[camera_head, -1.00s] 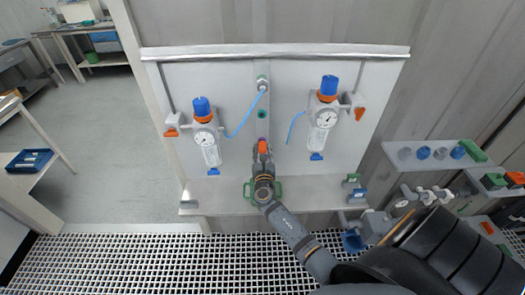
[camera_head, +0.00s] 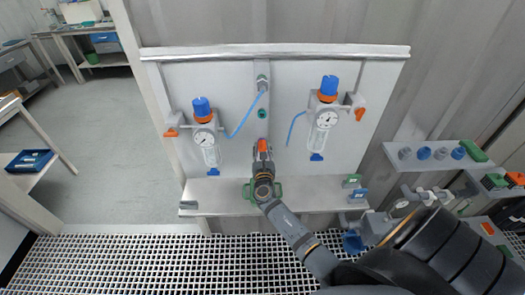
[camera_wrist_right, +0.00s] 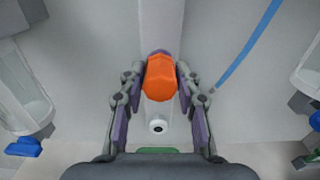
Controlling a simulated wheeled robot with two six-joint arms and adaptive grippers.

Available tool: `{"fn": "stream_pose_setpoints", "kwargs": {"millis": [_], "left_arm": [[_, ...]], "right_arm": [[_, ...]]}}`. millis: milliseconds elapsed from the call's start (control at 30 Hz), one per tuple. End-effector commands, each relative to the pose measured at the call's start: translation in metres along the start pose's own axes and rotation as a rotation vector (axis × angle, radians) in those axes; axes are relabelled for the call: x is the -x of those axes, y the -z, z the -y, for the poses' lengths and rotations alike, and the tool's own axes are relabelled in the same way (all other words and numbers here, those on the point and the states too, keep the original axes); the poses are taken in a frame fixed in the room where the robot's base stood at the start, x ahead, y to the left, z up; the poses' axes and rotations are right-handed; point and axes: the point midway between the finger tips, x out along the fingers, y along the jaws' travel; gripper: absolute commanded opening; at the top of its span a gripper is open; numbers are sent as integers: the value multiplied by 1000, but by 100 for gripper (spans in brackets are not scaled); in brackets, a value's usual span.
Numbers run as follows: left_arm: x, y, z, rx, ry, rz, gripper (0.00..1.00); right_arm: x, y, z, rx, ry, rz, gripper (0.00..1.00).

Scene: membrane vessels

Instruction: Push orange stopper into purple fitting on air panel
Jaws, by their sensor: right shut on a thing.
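My right gripper (camera_head: 263,150) is shut on the orange stopper (camera_wrist_right: 160,78), with one finger on each side of it in the right wrist view. The stopper is held up against the middle strip of the white air panel (camera_head: 290,75). The purple fitting (camera_wrist_right: 160,52) shows only as a thin edge just behind the stopper's top; the stopper hides the rest. The two look lined up, but I cannot tell how deep the stopper sits. My left gripper is not in view.
Gauged regulators (camera_head: 204,135) and (camera_head: 325,118) hang on both sides of the gripper. A blue hose (camera_head: 246,113) runs to the upper fitting; another hose end (camera_head: 292,128) hangs free. A ledge (camera_head: 225,195) lies below, and a shelf with stoppers (camera_head: 430,153) stands right.

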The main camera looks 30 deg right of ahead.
Motion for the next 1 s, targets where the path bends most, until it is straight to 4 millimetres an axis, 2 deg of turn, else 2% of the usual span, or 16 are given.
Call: {"fn": "stream_pose_setpoints", "kwargs": {"millis": [133, 167, 333, 633, 733, 867, 1000], "left_arm": [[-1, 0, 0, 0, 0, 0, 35], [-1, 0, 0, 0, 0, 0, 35], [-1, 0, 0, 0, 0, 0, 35], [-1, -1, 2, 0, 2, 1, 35], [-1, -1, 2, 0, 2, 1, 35], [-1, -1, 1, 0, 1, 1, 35], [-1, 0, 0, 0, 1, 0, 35]], "right_arm": [[-3, 0, 0, 0, 0, 1, 0], [-3, 0, 0, 0, 0, 0, 36], [-3, 0, 0, -1, 0, 0, 59], [-2, 0, 0, -1, 0, -1, 60], [5, 2, 0, -1, -1, -3, 60], [28, 2, 0, -1, -1, -4, 60], [62, 2, 0, -2, 0, -5, 60]]}}
